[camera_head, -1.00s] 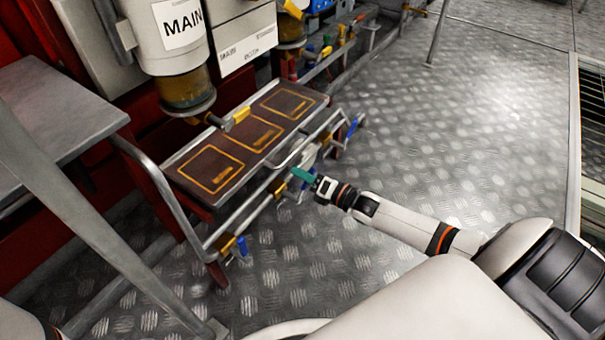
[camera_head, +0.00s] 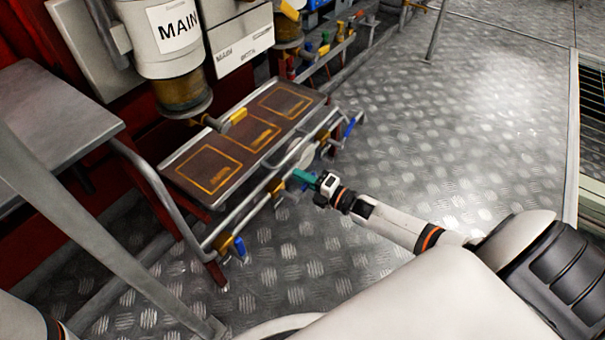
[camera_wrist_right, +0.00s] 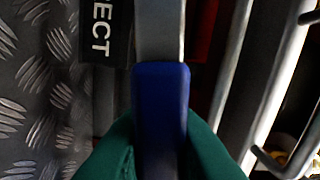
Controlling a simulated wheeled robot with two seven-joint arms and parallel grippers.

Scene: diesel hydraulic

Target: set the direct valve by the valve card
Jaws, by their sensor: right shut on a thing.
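My right gripper (camera_head: 302,179), with green fingertips, is at the pipe rail in front of the brown tray in the head view. In the right wrist view its green fingers (camera_wrist_right: 160,155) are shut on a blue lever handle (camera_wrist_right: 160,95), one on each side. The lever's grey metal arm (camera_wrist_right: 159,30) runs up from the handle. A black label (camera_wrist_right: 103,35) with white letters "ECT" is beside it, its start cut off. In the head view the fingers hide most of this lever. My left gripper is out of view. I cannot make out a valve card.
Other blue-handled valves (camera_head: 240,246) (camera_head: 350,127) are on the same rail, left and right. The brown tray (camera_head: 208,172) lies behind it. A cylinder marked MAIN (camera_head: 172,45) stands above, with a yellow-handled tap (camera_head: 238,116). Tread-plate floor (camera_head: 450,130) is clear at right.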

